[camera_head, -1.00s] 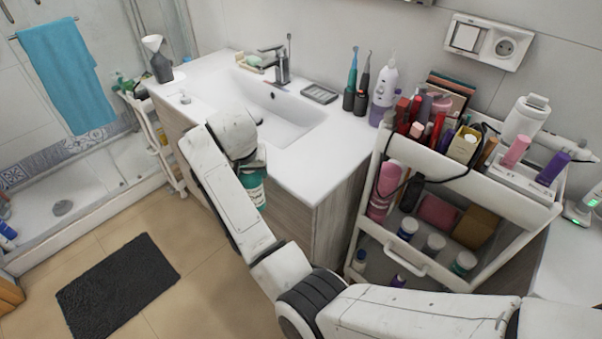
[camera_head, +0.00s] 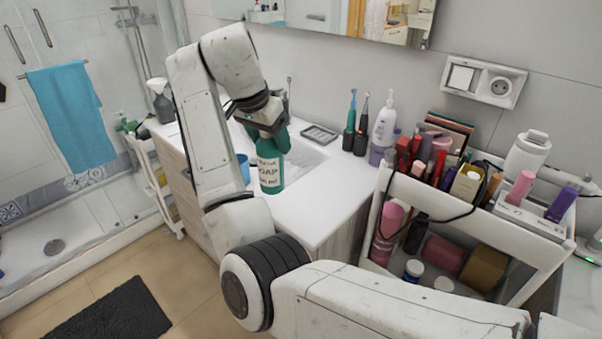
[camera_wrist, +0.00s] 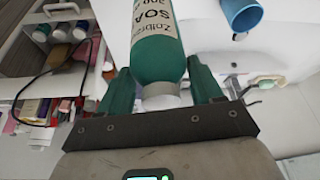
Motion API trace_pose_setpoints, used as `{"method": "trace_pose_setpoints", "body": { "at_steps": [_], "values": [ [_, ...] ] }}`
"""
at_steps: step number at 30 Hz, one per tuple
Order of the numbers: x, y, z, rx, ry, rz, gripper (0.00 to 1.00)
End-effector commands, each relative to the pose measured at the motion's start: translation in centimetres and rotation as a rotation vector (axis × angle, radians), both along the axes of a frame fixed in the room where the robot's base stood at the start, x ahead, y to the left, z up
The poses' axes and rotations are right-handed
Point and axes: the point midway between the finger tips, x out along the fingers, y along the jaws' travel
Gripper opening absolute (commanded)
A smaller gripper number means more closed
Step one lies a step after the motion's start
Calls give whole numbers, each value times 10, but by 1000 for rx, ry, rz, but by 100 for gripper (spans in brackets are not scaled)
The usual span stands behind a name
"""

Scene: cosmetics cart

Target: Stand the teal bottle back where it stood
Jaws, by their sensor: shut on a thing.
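The teal bottle (camera_head: 271,168), with a pale SOAP label, hangs roughly upright from my gripper (camera_head: 266,122) at the near edge of the white washbasin counter (camera_head: 312,200). In the wrist view the bottle (camera_wrist: 158,55) lies between the two green fingers of my gripper (camera_wrist: 163,90), which are shut around its neck end. Its base is out of the wrist picture. I cannot tell whether it touches the counter. My wrist hides part of the basin and the tap.
A blue cup (camera_head: 243,168) is close left of the bottle and also shows in the wrist view (camera_wrist: 241,14). A soap dish (camera_head: 319,134), toothbrushes (camera_head: 350,125) and a white pump bottle (camera_head: 384,122) stand behind right. The crowded cosmetics cart (camera_head: 460,225) stands right of the counter.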

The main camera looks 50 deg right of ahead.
Motion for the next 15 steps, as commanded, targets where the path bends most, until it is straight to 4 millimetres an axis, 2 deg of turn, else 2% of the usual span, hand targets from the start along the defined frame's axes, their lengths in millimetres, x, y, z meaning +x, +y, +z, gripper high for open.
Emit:
{"method": "trace_pose_setpoints", "body": {
  "at_steps": [3, 9, 15],
  "values": [
    [-11, -27, -11, -2, 0, -4, 0],
    [-19, -51, -45, 0, 1, 0, 0],
    [-23, -62, -60, -1, -2, 2, 0]
  ]
}}
